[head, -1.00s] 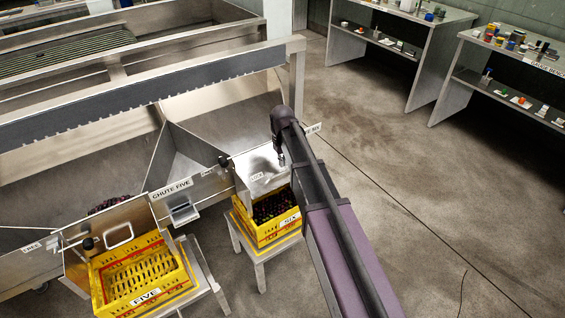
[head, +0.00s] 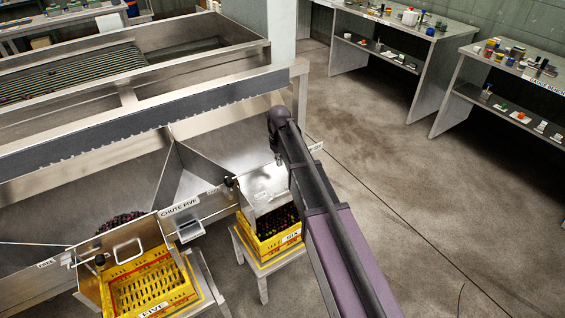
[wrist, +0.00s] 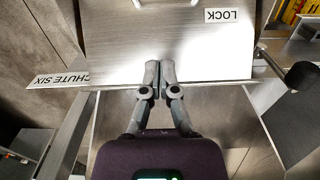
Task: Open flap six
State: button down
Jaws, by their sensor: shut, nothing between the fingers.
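Flap six (head: 264,190) is a bare metal plate on chute six, above a yellow crate marked SIX (head: 270,245) that holds dark fruit. In the wrist view the flap (wrist: 195,45) fills the upper middle, with a LOCK label (wrist: 221,15) and part of a handle (wrist: 165,3) at the top edge. My gripper (wrist: 159,68) is shut and empty, its fingertips over the plate near its lower edge in the picture; I cannot tell whether they touch. A CHUTE SIX label (wrist: 58,80) is at left.
A dark round knob (wrist: 302,75) stands right of the flap in the wrist view. Chute five's flap (head: 92,270) and a yellow crate marked FIVE (head: 185,290) are at lower left. Benches (head: 440,50) with small items stand at the back right. Floor to the right is clear.

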jog(key=shift+w+a+r+p, duration=0.25)
jog(key=shift+r+p, duration=0.15)
jog(key=shift+r, duration=0.2)
jog(key=c, duration=0.7)
grip_release()
jog(key=shift+d, duration=0.1)
jog(key=s+r+m+p, duration=0.1)
jog(key=m, duration=0.5)
jog(key=s+d+r+m+p, duration=0.1)
jog(key=s+m, duration=0.1)
jog(key=m, duration=0.4)
jog(key=s+d+r+m+p, duration=0.1)
jog(key=s+m, duration=0.1)
jog(key=m, duration=0.4)
jog(key=shift+f, duration=0.2)
jog(key=b, duration=1.4)
send_near(285, 189)
jog(key=s+f, duration=0.1)
jog(key=f, duration=0.1)
jog(key=s+f, duration=0.1)
jog(key=f, duration=0.1)
jog(key=s+f, duration=0.1)
jog(key=f, duration=0.1)
jog(key=shift+s+d, duration=0.1)
jog(key=shift+s, duration=0.25)
